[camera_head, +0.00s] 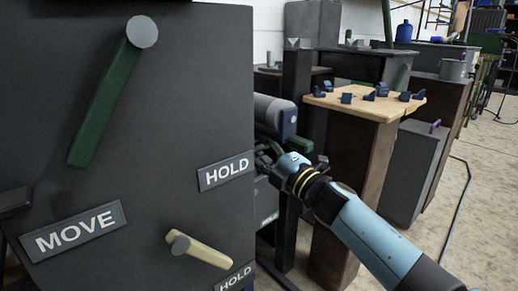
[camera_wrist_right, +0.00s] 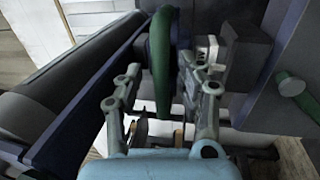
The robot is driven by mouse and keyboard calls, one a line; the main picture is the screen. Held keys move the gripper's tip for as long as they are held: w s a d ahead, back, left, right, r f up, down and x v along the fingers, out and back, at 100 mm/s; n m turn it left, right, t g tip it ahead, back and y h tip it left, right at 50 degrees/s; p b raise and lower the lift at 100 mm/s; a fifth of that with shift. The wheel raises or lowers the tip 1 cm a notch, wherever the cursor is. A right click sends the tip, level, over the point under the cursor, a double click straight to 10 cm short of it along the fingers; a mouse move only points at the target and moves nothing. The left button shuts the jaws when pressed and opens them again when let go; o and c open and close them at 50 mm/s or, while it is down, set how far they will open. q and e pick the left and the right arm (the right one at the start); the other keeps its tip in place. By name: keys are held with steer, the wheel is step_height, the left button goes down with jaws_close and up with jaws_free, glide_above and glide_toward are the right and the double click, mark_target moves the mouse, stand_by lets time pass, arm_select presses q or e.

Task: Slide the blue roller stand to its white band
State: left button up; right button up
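A grey roller (camera_head: 275,112) with a blue end plate (camera_head: 289,124) shows behind the right edge of a dark panel. In the right wrist view, the dark roller (camera_wrist_right: 65,72) and a blue side rail (camera_wrist_right: 85,100) run along the left. My right gripper (camera_head: 268,160) is beside the panel edge, below the roller's end. In the right wrist view its fingers (camera_wrist_right: 162,70) are apart, with an upright green bar (camera_wrist_right: 160,55) between them; I cannot tell whether they touch it. I cannot pick out the white band for certain. My left gripper is not in view.
The large dark panel (camera_head: 150,130) fills the left, with a green lever (camera_head: 103,105), a cream lever (camera_head: 205,252), and MOVE (camera_head: 75,230) and HOLD (camera_head: 226,171) plates. A wooden-topped stand (camera_head: 350,105) with small blue blocks is close behind my right arm. Open floor lies at right.

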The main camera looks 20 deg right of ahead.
steer(key=v, duration=1.2)
steer(key=shift+f, duration=0.1)
